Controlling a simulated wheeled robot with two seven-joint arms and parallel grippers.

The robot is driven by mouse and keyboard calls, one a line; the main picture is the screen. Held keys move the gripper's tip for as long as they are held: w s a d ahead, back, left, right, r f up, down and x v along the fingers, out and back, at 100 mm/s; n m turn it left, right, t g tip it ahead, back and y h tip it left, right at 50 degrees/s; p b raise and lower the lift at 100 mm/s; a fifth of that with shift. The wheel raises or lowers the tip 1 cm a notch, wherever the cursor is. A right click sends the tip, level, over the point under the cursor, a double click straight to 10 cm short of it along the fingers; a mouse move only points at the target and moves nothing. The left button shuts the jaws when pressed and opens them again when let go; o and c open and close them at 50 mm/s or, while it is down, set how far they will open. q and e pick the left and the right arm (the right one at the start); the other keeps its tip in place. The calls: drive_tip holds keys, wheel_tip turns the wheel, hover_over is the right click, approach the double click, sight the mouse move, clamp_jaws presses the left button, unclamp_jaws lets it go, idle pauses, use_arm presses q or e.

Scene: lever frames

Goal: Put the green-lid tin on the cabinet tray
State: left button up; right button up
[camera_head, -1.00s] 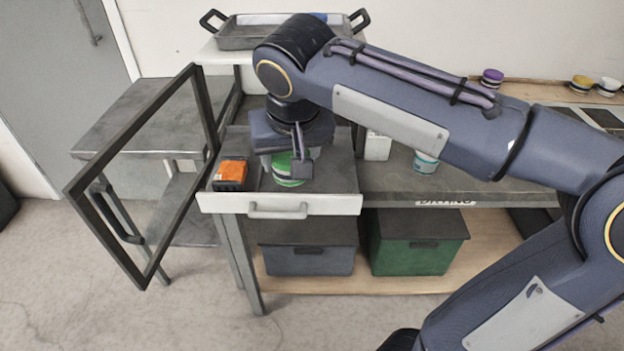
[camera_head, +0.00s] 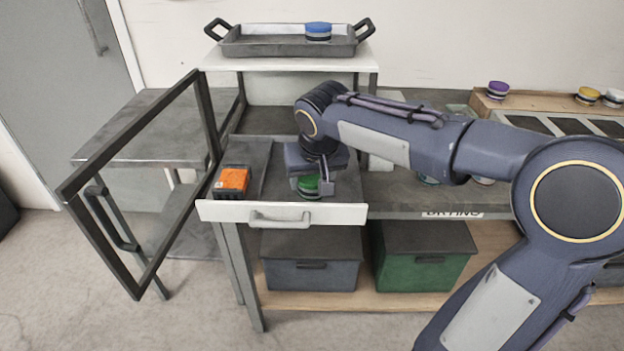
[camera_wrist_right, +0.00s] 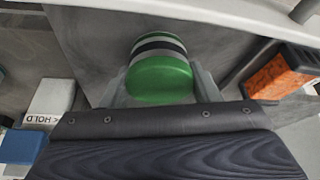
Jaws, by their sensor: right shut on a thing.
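The green-lid tin (camera_head: 308,187) is at the open drawer (camera_head: 215,211), behind its white front panel. In the right wrist view the tin (camera_wrist_right: 160,78) shows a green lid and black and white bands, with a finger on each side. My right gripper (camera_head: 314,184) is shut on it from above. I cannot tell whether the tin touches the drawer floor. The cabinet tray (camera_head: 262,46) is grey with two black handles and stands on the cabinet's white top. A blue-lid tin (camera_head: 318,31) is on its right part. My left gripper is not in view.
An orange-topped black box (camera_head: 233,180) sits in the drawer's left part. A framed door (camera_head: 145,180) stands open at left. A white block (camera_wrist_right: 50,100) lies beyond the drawer's right side. Purple (camera_head: 497,90), yellow and white-lid tins stand on a wooden ledge at right.

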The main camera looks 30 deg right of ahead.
drive_tip(key=shift+f, duration=0.2)
drive_tip(key=o, duration=1)
drive_tip(key=shift+o, duration=0.2)
